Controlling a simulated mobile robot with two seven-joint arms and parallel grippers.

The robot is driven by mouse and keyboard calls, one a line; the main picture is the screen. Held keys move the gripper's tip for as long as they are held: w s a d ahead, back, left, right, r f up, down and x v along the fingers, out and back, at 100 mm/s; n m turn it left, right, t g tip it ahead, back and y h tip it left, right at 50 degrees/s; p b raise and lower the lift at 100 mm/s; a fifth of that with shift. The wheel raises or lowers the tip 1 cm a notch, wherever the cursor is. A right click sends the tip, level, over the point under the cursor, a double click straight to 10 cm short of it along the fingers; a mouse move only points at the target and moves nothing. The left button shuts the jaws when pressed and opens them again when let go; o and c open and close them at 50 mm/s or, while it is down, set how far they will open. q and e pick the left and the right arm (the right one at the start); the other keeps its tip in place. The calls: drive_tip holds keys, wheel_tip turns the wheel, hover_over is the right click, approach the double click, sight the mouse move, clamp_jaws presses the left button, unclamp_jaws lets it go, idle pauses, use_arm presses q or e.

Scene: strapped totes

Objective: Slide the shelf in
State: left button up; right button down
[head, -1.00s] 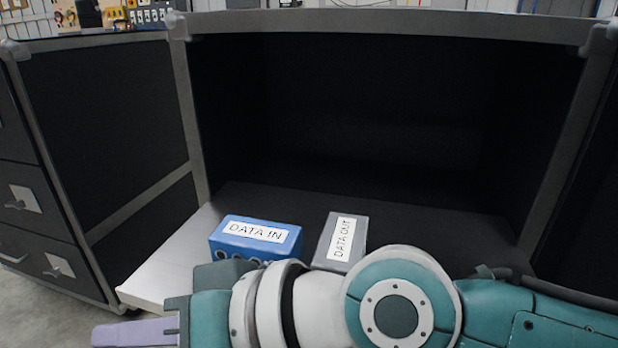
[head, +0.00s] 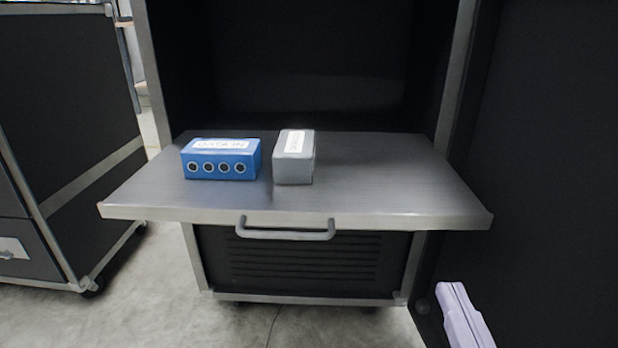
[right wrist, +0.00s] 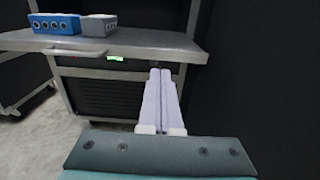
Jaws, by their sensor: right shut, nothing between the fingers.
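The shelf (head: 380,195) is a grey metal board that sticks out of the front of a dark open cabinet. A bar handle (head: 287,234) is fixed to its front edge. A blue DATA IN box (head: 221,161) and a grey box (head: 294,158) with a white label stand on it. In the right wrist view the fingers (right wrist: 160,75) point toward the cabinet front under the shelf (right wrist: 160,43). My left gripper is not in view.
A second dark cabinet (head: 60,120) on casters stands at the left. A dark panel (head: 550,150) rises at the right beside my right gripper. A slotted vent panel (head: 303,262) is below the shelf. The concrete floor (head: 150,290) in front is clear.

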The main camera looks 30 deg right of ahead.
sight(416, 215)
drive_tip(key=b+x, duration=0.1)
drive_tip(key=x, duration=1)
drive_tip(key=shift+w, duration=0.25)
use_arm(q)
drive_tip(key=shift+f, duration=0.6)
use_arm(e)
drive_tip(key=shift+w, duration=0.1)
drive_tip(key=shift+d, duration=0.1)
